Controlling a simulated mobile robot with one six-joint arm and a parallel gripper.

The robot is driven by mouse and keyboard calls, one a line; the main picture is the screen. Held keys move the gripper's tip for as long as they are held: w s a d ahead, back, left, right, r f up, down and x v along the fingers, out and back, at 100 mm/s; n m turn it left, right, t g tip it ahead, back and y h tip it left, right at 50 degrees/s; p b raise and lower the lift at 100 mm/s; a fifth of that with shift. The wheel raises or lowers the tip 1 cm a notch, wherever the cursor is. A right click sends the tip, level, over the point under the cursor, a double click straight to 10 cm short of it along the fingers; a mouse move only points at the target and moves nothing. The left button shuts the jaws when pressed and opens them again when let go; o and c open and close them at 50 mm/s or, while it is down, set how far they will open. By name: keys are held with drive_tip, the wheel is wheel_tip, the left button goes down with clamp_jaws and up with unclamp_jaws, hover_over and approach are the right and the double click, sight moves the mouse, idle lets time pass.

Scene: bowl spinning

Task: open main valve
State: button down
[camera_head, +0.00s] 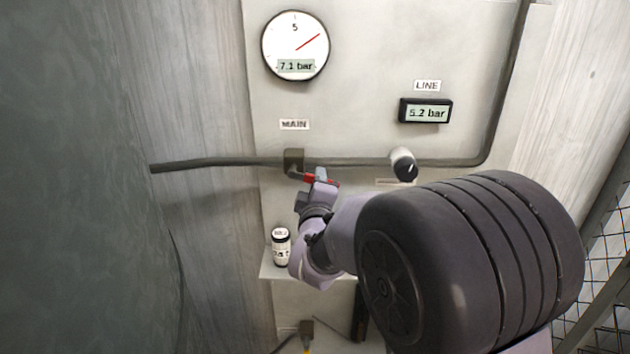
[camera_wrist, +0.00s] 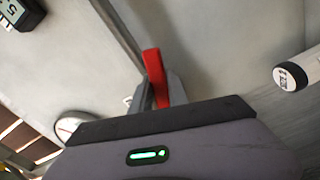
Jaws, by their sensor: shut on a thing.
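The main valve (camera_head: 293,160) is a dark block on the horizontal pipe, below the MAIN label (camera_head: 294,124). Its red lever (camera_head: 309,178) points right, about along the pipe and slightly downward. My gripper (camera_head: 322,178) is at the lever and shut on it. In the wrist view the red lever (camera_wrist: 154,74) stands up between the fingers of my gripper (camera_wrist: 160,95). The round gauge (camera_head: 295,45) above reads 7.1 bar. The LINE display (camera_head: 425,111) reads 5.2 bar. My gripper hides part of the lever.
A dark knob (camera_head: 404,165) with a white body sits on the pipe (camera_head: 220,161) to the right. A mesh fence (camera_head: 608,250) is at the far right.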

drive_tip(key=shift+d+r+n+p, duration=0.1)
drive_tip(key=shift+r+n+p, duration=0.4)
drive_tip(key=shift+n, duration=0.4)
drive_tip(key=shift+r+n+p, duration=0.45)
drive_tip(key=shift+n+p, duration=0.05)
drive_tip(key=shift+n, duration=0.4)
drive_tip(key=c, duration=1.3)
unclamp_jaws()
drive_tip(key=shift+s, duration=0.1)
drive_tip(key=s, duration=1.7)
drive_tip(key=shift+s+a+b, duration=0.15)
drive_tip(key=shift+a+b, duration=0.15)
drive_tip(key=shift+b, duration=0.05)
